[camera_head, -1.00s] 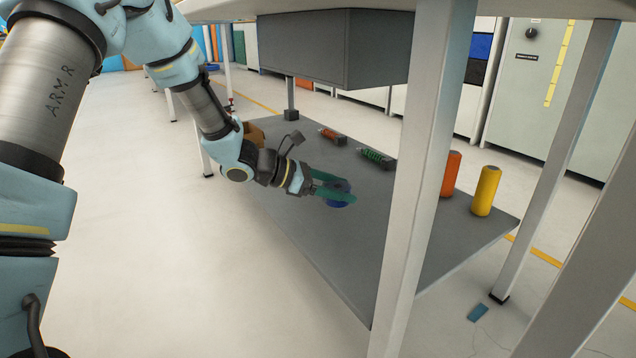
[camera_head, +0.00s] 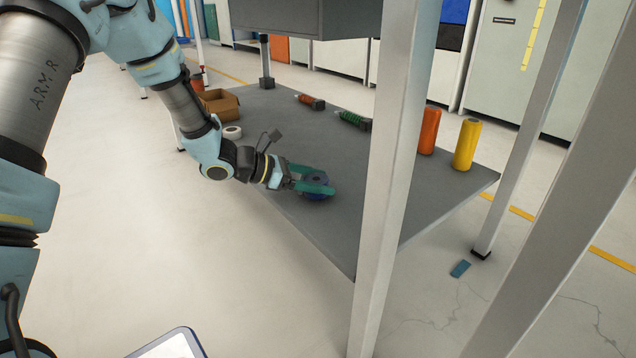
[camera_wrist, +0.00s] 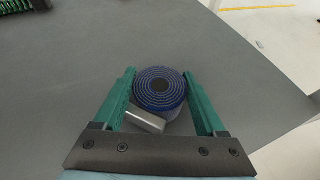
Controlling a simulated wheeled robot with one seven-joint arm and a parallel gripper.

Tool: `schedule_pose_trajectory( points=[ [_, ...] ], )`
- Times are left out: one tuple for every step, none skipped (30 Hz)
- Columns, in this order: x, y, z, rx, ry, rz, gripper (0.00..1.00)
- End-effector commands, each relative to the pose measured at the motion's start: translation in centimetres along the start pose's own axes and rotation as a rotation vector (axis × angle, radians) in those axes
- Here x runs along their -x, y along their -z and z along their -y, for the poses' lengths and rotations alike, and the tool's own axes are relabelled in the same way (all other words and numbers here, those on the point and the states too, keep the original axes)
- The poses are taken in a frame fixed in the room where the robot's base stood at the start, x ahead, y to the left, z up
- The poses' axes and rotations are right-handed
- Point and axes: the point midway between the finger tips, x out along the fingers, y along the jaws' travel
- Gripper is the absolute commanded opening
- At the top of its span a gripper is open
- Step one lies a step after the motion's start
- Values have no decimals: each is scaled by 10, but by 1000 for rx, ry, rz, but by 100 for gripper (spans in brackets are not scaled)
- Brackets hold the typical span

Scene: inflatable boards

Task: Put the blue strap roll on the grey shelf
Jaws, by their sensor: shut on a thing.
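The blue strap roll (camera_wrist: 161,90) is a dark blue spiral with a dark centre and a silver buckle piece at its side. My gripper (camera_wrist: 161,98) has its green fingers on both sides of the roll and is shut on it. In the head view the blue strap roll (camera_head: 317,194) sits between the green fingers of my gripper (camera_head: 314,183), at or just above the grey shelf (camera_head: 335,230). I cannot tell for sure whether the roll touches the shelf. The fingers hide part of it.
A cardboard box (camera_head: 219,104) and a white roll (camera_head: 232,132) stand at the shelf's back left. Orange (camera_head: 429,131) and yellow (camera_head: 466,145) cylinders stand at the right. Two spring-like parts lie farther back. A pale post (camera_head: 388,180) rises in front. Shelf around the roll is clear.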

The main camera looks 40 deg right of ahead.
Motion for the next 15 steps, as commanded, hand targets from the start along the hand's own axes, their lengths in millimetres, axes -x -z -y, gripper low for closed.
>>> schedule_pose_trajectory(
  points=[
    [0, 2, 0, 0, 0, 0, 6],
    [-1, 2, 0, 0, 0, 0, 6],
    [-1, 3, 0, 0, 0, 0, 74],
    [-1, 2, 0, 0, 0, 0, 78],
    [-1, 2, 0, 0, 0, 0, 81],
    [-1, 2, 0, 0, 0, 0, 86],
    [-1, 2, 0, 0, 0, 0, 89],
    [-1, 2, 0, 0, 0, 0, 92],
    [-1, 2, 0, 0, 0, 0, 97],
    [-1, 2, 0, 0, 0, 0, 100],
    [-1, 2, 0, 0, 0, 0, 100],
    [-1, 2, 0, 0, 0, 0, 100],
    [-1, 2, 0, 0, 0, 0, 100],
    [-1, 2, 0, 0, 0, 0, 100],
    [-1, 2, 0, 0, 0, 0, 100]
  ],
)
